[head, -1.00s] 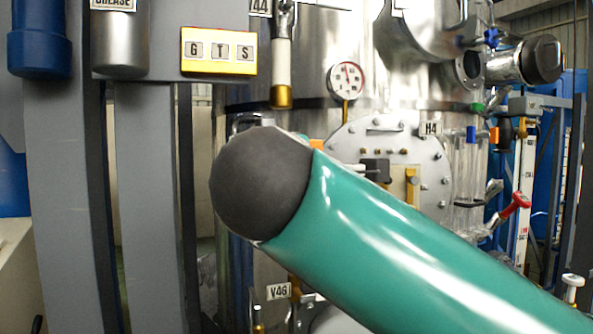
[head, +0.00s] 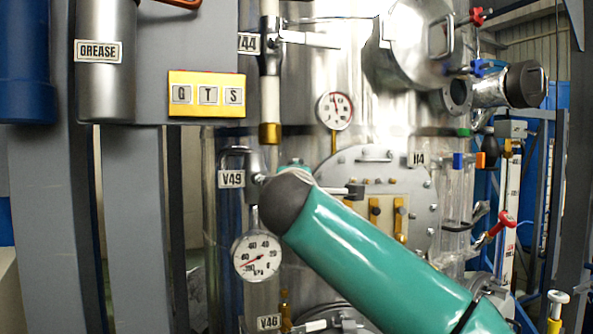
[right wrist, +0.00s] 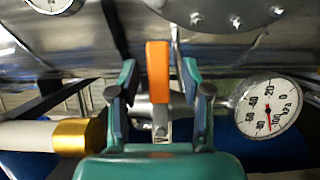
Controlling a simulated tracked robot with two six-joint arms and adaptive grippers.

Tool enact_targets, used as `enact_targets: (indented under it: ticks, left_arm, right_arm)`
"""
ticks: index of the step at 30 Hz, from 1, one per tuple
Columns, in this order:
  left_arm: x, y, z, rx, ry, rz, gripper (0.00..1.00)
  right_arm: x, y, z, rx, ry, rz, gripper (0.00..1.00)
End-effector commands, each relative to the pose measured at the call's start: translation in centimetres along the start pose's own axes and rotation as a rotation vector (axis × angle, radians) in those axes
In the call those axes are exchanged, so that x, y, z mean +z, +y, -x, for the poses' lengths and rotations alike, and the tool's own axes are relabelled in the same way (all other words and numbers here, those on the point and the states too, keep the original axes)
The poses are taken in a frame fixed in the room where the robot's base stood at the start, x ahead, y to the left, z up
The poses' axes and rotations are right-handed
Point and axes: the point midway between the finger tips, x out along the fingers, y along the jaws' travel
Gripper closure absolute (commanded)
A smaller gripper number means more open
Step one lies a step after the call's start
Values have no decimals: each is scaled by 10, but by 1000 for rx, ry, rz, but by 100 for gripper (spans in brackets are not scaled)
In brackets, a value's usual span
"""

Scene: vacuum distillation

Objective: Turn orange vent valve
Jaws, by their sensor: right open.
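The orange vent valve handle (right wrist: 158,75) stands upright in the right wrist view, on a metal valve body (right wrist: 160,118). My right gripper (right wrist: 158,80) is open, with one teal finger on each side of the handle. Small gaps show between the handle and both fingers. In the head view my teal right arm comes in from the right, and its dark joint hides the handle and gripper fingers. A V49 label (head: 232,179) is beside that joint. My left gripper is not in view.
A pressure gauge (right wrist: 268,106) is close to the right finger; a gauge (head: 256,257) also hangs below the V49 label. A pipe with a gold collar (right wrist: 76,136) is at the left. The steel vessel with a bolted flange (head: 350,160) stands behind.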

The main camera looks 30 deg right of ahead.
Motion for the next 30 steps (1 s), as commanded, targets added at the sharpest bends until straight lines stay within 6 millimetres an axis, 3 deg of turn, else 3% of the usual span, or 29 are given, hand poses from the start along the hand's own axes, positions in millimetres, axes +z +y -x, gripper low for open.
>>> enact_targets:
  ticks: [6,14,15,23,30]
  left_arm:
    - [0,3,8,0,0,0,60]
    - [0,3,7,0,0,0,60]
    - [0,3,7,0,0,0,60]
    - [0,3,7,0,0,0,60]
    - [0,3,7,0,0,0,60]
  right_arm:
    - [0,0,-16,0,-1,0,52]
    - [1,0,-17,0,-2,-1,52]
    - [1,0,-17,0,-2,-1,54]
    - [1,0,-17,0,-2,-1,97]
    - [1,-2,-17,-3,-2,0,100]
